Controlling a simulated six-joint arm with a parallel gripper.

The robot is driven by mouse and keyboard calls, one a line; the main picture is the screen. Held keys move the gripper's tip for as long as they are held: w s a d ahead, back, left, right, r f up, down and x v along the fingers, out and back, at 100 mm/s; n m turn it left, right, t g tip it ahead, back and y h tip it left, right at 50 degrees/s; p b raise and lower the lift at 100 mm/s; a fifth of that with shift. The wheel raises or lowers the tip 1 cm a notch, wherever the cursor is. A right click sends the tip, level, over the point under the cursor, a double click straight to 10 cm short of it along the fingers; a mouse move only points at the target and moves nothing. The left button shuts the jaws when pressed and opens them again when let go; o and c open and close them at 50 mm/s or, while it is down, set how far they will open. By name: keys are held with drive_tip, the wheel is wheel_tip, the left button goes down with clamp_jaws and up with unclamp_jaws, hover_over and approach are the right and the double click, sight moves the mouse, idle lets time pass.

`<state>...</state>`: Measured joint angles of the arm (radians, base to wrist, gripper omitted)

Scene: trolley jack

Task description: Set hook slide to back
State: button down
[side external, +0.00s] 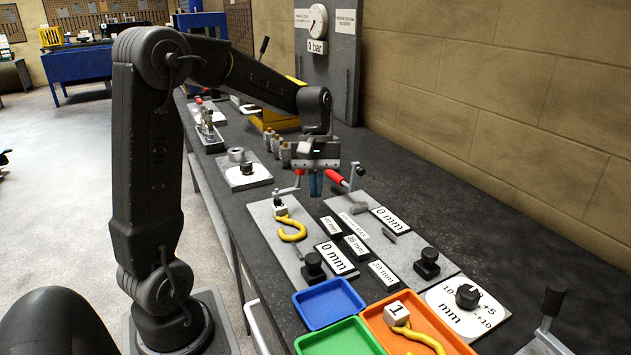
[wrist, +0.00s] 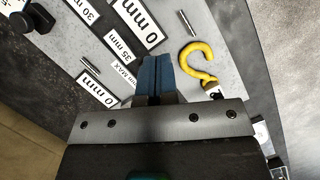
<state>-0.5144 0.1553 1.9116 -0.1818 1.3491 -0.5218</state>
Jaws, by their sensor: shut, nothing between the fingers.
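A yellow hook (side external: 291,226) with a white numbered block (side external: 280,210) is on a grey plate (side external: 262,217) on the bench. The hook also shows in the wrist view (wrist: 200,62), right of my fingers. A black knob (side external: 313,264) sits near this plate's front end, beside a "0 mm" sign (side external: 334,258). Which part is the hook slide I cannot tell for certain. My gripper (side external: 315,188) is shut and empty, pointing down with blue fingertips, above the far end of the plates. Its fingers show together in the wrist view (wrist: 155,65).
A neighbouring grey plate has another "0 mm" sign (side external: 390,219) and black knob (side external: 427,262). A red-handled lever (side external: 336,178) stands close to my fingers. Blue (side external: 328,281), green and orange trays (side external: 452,344) lie in front; the orange one holds another hook. A wall borders the bench.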

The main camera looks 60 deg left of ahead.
sight(315, 254)
drive_tip(key=x, duration=0.5)
drive_tip(key=a+x, duration=0.1)
drive_tip(key=x, duration=0.2)
drive_tip(key=shift+s+f, duration=0.1)
drive_tip(key=shift+f, duration=0.2)
drive_tip(key=shift+s+d+f, duration=0.15)
drive_tip(key=shift+s+d, duration=0.1)
drive_tip(key=shift+d, duration=0.25)
drive_tip(key=shift+s+d+f, duration=0.1)
drive_tip(key=shift+s+d, duration=0.15)
drive_tip(key=shift+d, duration=0.3)
drive_tip(key=shift+s+d+f, duration=0.15)
drive_tip(key=shift+s+d, duration=0.25)
drive_tip(key=shift+d, duration=0.3)
drive_tip(key=shift+s+d, duration=0.1)
drive_tip(key=shift+d, duration=0.75)
drive_tip(key=shift+s+d+f, duration=0.1)
drive_tip(key=shift+s+d, duration=0.05)
drive_tip(key=shift+d, duration=0.05)
